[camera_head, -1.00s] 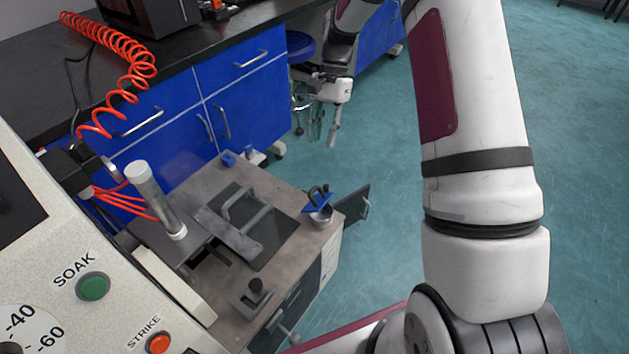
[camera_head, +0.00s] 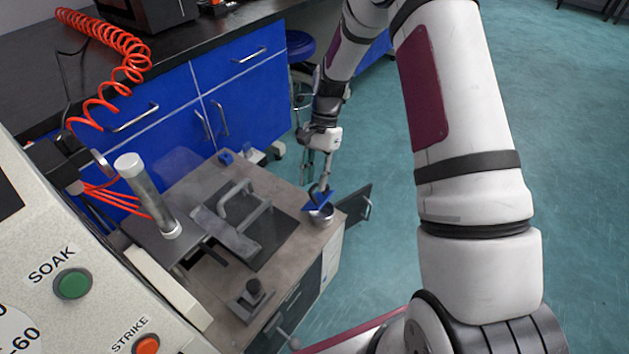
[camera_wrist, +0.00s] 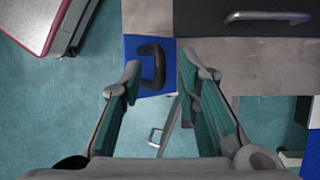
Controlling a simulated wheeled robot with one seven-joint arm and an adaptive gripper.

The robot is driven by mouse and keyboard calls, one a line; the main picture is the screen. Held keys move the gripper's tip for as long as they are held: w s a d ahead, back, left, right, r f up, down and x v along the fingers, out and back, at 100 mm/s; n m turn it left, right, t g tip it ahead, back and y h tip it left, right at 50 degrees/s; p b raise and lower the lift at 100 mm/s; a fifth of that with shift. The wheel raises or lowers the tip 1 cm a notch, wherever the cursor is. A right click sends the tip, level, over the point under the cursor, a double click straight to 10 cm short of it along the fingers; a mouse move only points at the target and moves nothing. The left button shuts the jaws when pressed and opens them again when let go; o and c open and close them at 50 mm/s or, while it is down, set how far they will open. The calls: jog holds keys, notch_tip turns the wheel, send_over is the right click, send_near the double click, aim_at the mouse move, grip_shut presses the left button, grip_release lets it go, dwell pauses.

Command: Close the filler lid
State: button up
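The filler lid (camera_head: 312,205) is blue with a black loop handle (camera_head: 321,190). It sits tilted over a round metal cup (camera_head: 322,217) at the right edge of the grey machine top. My gripper (camera_head: 318,182) is just above the lid, pointing down. In the wrist view the blue lid (camera_wrist: 135,46) lies beyond the fingertips, with its black handle (camera_wrist: 153,66) between them in the picture. My gripper (camera_wrist: 158,72) is open there, with green-padded fingers apart. I cannot tell whether a finger touches the handle.
The grey machine top (camera_head: 197,275) carries a dark plate with a grey bar handle (camera_head: 245,207) and a small black knob (camera_head: 253,286). A glass cylinder (camera_head: 148,195) stands at the left. An open cabinet door (camera_head: 358,207) juts out right, below the lid. Blue drawers (camera_head: 250,95) are behind.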

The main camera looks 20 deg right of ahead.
aim_at(323, 200)
jog(key=shift+s+f, duration=0.1)
jog(key=shift+f, duration=0.1)
jog(key=shift+a, duration=0.1)
grip_shut()
jog(key=shift+s, duration=0.1)
jog(key=shift+s+d+t+y, duration=0.35)
jog(key=shift+t+y, duration=0.05)
jog(key=shift+s+d+f+t+y, duration=0.3)
jog(key=shift+s+d+t+y, duration=0.2)
jog(key=shift+s+t, duration=0.25)
jog(key=shift+s+d+f+n+t+y+b, duration=0.5)
jog(key=shift+s+f+t+y+b, duration=0.2)
jog(key=shift+t+b, duration=0.3)
jog(key=shift+s+d+f+n+t+y+b, duration=0.3)
jog(key=shift+s+f+t+y+b, duration=0.2)
jog(key=shift+t+y+b, duration=0.5)
jog(key=shift+s+b, duration=0.1)
jog(key=shift+b, duration=0.25)
